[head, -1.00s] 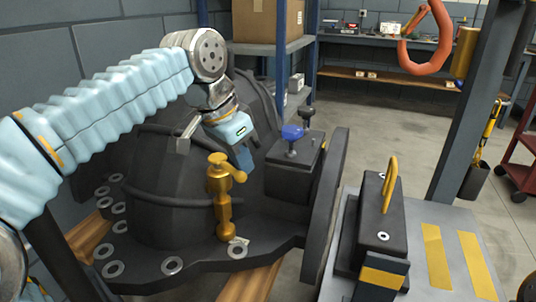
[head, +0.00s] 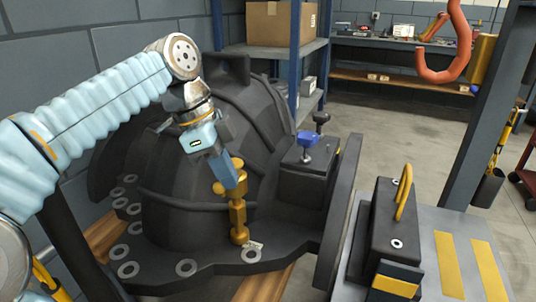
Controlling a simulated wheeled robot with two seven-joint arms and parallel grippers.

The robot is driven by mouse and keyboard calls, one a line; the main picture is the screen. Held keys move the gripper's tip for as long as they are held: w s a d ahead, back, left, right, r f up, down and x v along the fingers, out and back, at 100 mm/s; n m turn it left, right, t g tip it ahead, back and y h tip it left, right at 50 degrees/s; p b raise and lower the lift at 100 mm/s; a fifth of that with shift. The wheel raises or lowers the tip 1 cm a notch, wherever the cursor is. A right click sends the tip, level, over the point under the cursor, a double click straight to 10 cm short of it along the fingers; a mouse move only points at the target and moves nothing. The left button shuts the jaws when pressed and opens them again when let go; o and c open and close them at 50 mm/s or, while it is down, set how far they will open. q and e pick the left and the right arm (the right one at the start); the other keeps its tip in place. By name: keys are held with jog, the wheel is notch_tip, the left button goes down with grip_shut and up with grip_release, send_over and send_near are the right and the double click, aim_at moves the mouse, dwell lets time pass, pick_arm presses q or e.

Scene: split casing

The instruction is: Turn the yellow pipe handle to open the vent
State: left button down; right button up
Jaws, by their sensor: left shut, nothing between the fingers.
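The yellow pipe (head: 238,214) stands upright at the front of the dark domed casing (head: 180,170), in the middle left of the head view. A short yellow stub shows at its left side, near the top. My left gripper (head: 231,180) is shut and empty. Its fingers point down in front of the upper pipe and hide part of the handle. They look close against it, but I cannot tell whether they touch. No vent opening can be made out. My right gripper is not in view.
A block with a blue knob (head: 307,139) stands on the casing to the right of the pipe. A dark box with a yellow handle (head: 403,192) is at the right on a grey surface with yellow stripes (head: 447,270). Shelves (head: 272,49) stand behind.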

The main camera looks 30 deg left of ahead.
pick_arm(q)
jog(key=shift+s+a, duration=0.2)
jog(key=shift+a, duration=0.4)
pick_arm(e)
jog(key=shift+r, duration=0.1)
pick_arm(q)
jog(key=shift+a, duration=0.15)
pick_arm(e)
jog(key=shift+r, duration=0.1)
